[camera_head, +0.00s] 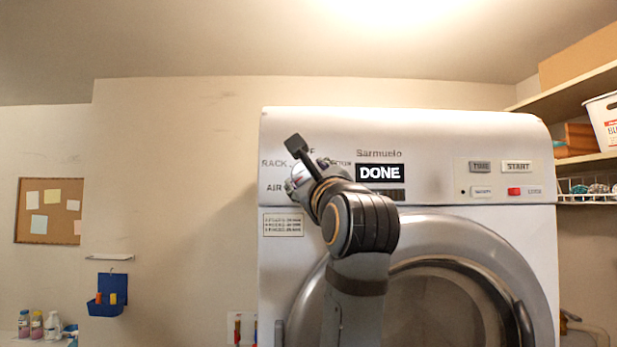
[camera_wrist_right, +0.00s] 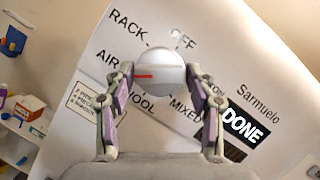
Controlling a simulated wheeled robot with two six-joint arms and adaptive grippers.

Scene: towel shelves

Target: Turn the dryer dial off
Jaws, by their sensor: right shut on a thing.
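The dryer (camera_head: 440,150) fills the right half of the head view. Its white round dial (camera_wrist_right: 160,70) shows in the wrist view, with a red mark on its left side facing the AIR label. The OFF label (camera_wrist_right: 183,37) is above and to the right of the dial. My right gripper (camera_wrist_right: 161,84) is shut on the dial, one finger on each side. In the head view my right gripper (camera_head: 297,184) is at the panel's left end and hides most of the dial. My left gripper is not in view.
The DONE display (camera_head: 380,173) is right of the dial, with the START button (camera_head: 517,167) farther right. The round door (camera_head: 440,300) is below. Shelves (camera_head: 585,88) stand at the right. A blue wall holder (camera_head: 107,297) and cork board (camera_head: 49,210) are at the left.

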